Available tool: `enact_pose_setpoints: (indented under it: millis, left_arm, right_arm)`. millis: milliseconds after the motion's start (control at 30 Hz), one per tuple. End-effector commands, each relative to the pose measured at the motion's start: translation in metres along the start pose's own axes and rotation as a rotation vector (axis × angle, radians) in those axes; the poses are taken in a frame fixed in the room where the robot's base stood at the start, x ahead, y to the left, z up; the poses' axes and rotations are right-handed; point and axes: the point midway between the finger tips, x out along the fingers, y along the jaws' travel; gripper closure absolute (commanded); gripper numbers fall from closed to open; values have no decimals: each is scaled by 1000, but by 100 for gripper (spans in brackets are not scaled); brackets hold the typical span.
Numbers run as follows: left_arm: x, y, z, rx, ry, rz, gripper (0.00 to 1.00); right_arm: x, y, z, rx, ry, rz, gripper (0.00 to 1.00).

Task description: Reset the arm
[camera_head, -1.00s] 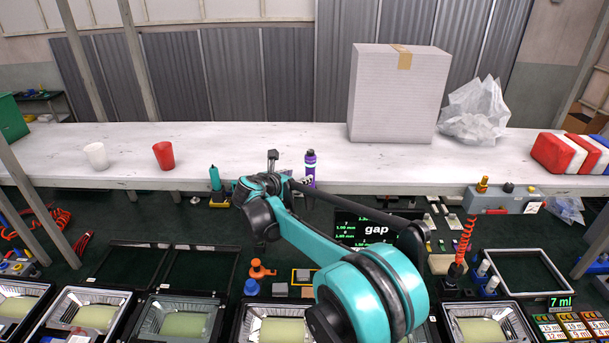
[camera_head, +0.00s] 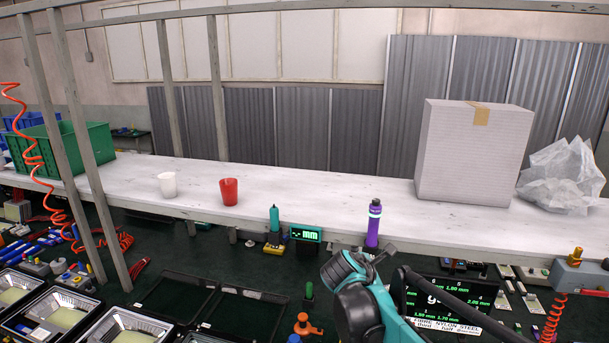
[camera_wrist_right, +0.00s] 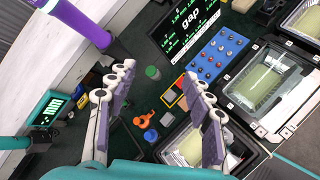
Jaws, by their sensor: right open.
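My right arm (camera_head: 362,308) shows at the bottom of the head view, teal and dark grey. The fingers of its gripper cannot be made out clearly there. In the right wrist view my right gripper (camera_wrist_right: 158,108) is open, its two fingers spread with nothing held between them. Beyond the fingers are the dark green work surface and small parts on it. A purple bottle-like tool (camera_head: 373,226) stands just behind the arm in the head view. It also crosses the upper left of the right wrist view (camera_wrist_right: 80,20). My left gripper is in neither current view.
Floodlight housings (camera_head: 133,326) line the front left. A black gap display (camera_head: 430,297) lies right of my arm. An orange part (camera_head: 305,326) lies left of it. Behind, a white shelf (camera_head: 310,188) holds a red cup (camera_head: 229,191), white cup (camera_head: 168,184) and large box (camera_head: 468,155).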

Motion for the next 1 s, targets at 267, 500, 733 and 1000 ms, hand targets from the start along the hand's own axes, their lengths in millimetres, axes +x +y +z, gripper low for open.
enact_pose_setpoints:
  millis: [267,500,733,1000]
  left_arm:
    - [71,0,51,0,0,0,57]
    - [120,0,86,0,0,0,57]
    - [145,0,104,0,0,0,57]
    - [147,0,104,0,0,0,57]
  right_arm:
    - [-5,-166,-50,743,198,-142,49]
    - [-11,-291,-115,1374,317,-328,49]
    - [-13,-357,-162,1763,370,-479,49]
    - [-15,-366,-169,1850,378,-516,49]
